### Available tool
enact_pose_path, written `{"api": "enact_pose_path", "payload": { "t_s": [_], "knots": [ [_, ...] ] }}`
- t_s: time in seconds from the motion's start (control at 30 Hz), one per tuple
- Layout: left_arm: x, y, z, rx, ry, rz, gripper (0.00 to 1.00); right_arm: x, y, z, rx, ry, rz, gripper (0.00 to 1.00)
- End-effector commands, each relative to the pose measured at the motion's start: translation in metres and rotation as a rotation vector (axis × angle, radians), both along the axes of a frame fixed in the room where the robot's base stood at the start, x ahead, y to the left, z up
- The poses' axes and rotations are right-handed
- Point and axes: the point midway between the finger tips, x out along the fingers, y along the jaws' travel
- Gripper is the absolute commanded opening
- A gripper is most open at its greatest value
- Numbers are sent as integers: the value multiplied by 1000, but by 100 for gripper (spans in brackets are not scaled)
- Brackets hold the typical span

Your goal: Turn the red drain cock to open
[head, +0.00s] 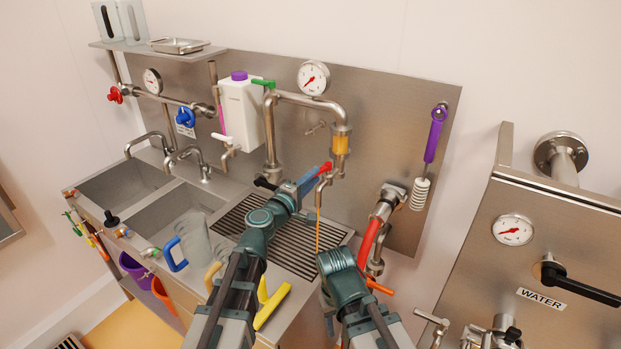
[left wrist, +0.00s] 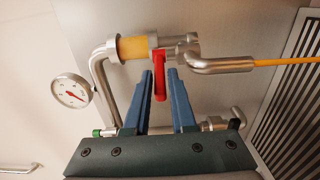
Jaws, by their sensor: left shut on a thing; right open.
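The red drain cock handle (head: 326,167) sits on the outlet below the amber sight glass (head: 341,144). In the left wrist view the red handle (left wrist: 159,82) lies between the blue fingers of my left gripper (left wrist: 167,78), which is shut on it. In the head view my left gripper (head: 316,176) reaches the cock from the lower left and partly hides it. A thin orange stream (head: 318,228) runs from the curved spout (head: 321,187); it also shows in the left wrist view (left wrist: 285,62). My right gripper (head: 330,258) is open, low near the drain grid, its fingers mostly hidden.
A slotted drain grid (head: 283,240) lies below the spout. A clear jug with a blue handle (head: 193,244) stands left. A white bottle (head: 240,112) hangs behind. A red hose (head: 369,241) and pipe fittings stand close to my right gripper.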

Motion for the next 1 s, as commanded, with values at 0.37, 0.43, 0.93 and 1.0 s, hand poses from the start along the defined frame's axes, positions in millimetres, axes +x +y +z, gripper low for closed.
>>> {"api": "enact_pose_path", "payload": {
  "t_s": [0.37, 0.43, 0.93, 1.0],
  "knots": [
    [-10, -18, 0, 1, 0, -8, 0, 0, 0, 0, 0, 0, 0, 50],
    [-10, -18, 0, 1, -1, -7, 0, 0, 0, 0, 0, 0, 0, 50],
    [-9, -15, 0, 0, 0, 0, 55, 0, 0, 0, 0, 0, 0, 50],
    [-11, -14, 0, 0, 0, 0, 55, 0, 0, 0, 0, 0, 0, 50]
  ]
}}
